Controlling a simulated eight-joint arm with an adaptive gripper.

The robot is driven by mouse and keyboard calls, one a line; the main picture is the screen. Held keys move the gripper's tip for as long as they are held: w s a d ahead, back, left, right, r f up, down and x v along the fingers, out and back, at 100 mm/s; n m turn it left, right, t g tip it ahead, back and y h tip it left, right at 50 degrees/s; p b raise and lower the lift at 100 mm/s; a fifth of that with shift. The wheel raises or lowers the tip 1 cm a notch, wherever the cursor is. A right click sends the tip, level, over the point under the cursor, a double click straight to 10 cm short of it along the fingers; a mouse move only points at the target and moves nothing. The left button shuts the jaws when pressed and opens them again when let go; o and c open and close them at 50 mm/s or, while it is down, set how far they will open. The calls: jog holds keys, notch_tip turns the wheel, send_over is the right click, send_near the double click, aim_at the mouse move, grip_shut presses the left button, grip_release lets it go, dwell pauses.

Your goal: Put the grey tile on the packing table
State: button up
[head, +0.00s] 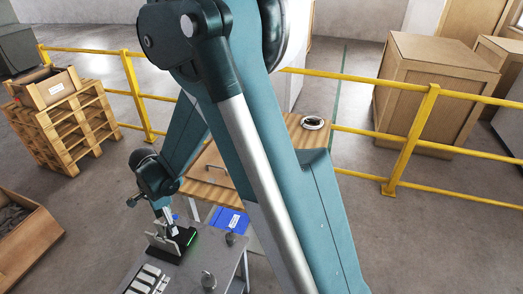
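My gripper (169,232) points down at a black device (186,241) with a green light, on the grey metal table (213,263). A small grey plate-like piece (161,243), possibly the grey tile, stands at the device beside the fingertips. I cannot tell whether the fingers touch or hold it; they are too small to read. Several light grey pieces (149,279) sit in a dark rack at the table's front left. A wood-topped table (213,193), perhaps the packing table, stands behind the metal table. My arm hides much of it.
A blue bin (229,220) with a white label sits below the wooden top. A round dark-and-white object (313,122) lies on its far end. Yellow railings (418,125), pallets (73,127) and crates (433,90) surround the area.

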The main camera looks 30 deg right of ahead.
jog(key=w+d+m+b, duration=0.1)
jog(key=d+m, duration=1)
jog(key=d, duration=3.2)
jog(key=shift+w+d+r, duration=0.2)
jog(key=shift+w+r, duration=0.25)
jog(key=shift+w, duration=0.4)
jog(key=shift+f, duration=0.15)
jog(key=shift+f+b, duration=0.75)
jog(key=shift+f, duration=2.25)
jog(key=shift+f+b, duration=0.5)
jog(key=shift+f, duration=1.35)
jog(key=shift+f, duration=0.2)
jog(key=o, duration=1)
